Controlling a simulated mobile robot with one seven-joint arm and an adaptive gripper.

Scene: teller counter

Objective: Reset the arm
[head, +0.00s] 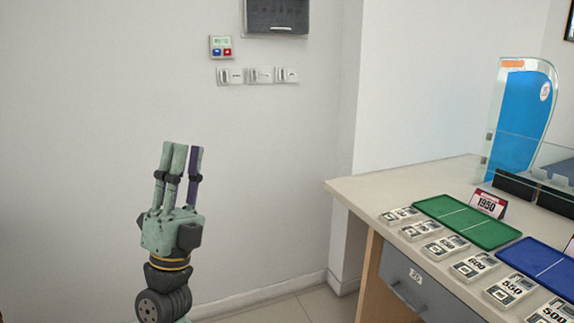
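My gripper (184,150) is raised at the left in the head view, with its fingers pointing up in front of the white wall. Two fingers are pale green and one is dark purple. The fingers are straight, with a gap between the purple one and the green ones. Nothing is held between them. The gripper is well to the left of the counter and touches nothing. My upper arm links are out of view below.
A drawer (405,280) is below. Switches (258,75) are on the wall. Space around the gripper is free.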

